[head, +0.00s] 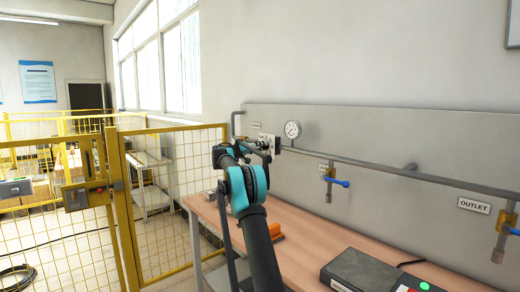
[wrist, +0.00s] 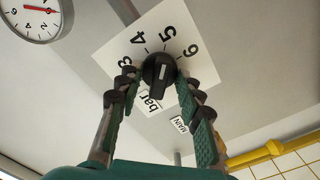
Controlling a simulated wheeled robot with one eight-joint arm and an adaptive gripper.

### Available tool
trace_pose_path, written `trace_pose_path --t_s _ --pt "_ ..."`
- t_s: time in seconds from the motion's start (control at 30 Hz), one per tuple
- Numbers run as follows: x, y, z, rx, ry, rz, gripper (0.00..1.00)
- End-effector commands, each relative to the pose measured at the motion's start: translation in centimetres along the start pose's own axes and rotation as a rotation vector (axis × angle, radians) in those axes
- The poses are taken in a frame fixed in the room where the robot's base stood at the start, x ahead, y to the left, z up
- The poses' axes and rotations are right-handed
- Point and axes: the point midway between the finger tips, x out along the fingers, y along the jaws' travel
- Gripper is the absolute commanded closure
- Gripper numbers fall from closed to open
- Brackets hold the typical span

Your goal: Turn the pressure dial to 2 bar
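The pressure dial is a black knob (wrist: 159,71) on a white scale plate (wrist: 112,42) in the wrist view. The numbers 3, 4, 5 and 6 show, with "bar" below; the 2 is not visible. The knob's ridge runs roughly up and down in the picture; I cannot tell which number it marks. My gripper (wrist: 155,79) is open, with one finger on each side of the knob. The right fingertip is close to it, and contact is unclear. In the head view my gripper (head: 262,146) is at the dial plate (head: 270,139), hiding most of it.
A round gauge (head: 292,129) with a red needle (wrist: 40,10) is beside the dial. A pipe (head: 370,165) runs along the wall panel, with blue-handled valves (head: 338,182) to the right. The workbench (head: 310,245) is below, and a yellow fence (head: 175,155) stands left.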

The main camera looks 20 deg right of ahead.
Motion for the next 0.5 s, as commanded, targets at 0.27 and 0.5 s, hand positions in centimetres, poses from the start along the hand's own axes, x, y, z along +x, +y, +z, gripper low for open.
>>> trace_pose_path --t_s 0.27,0.5 --pt "-0.03 0.00 0.00 0.000 0.000 0.000 0.97" --pt "-0.04 0.00 0.00 -0.002 0.000 0.000 1.00"
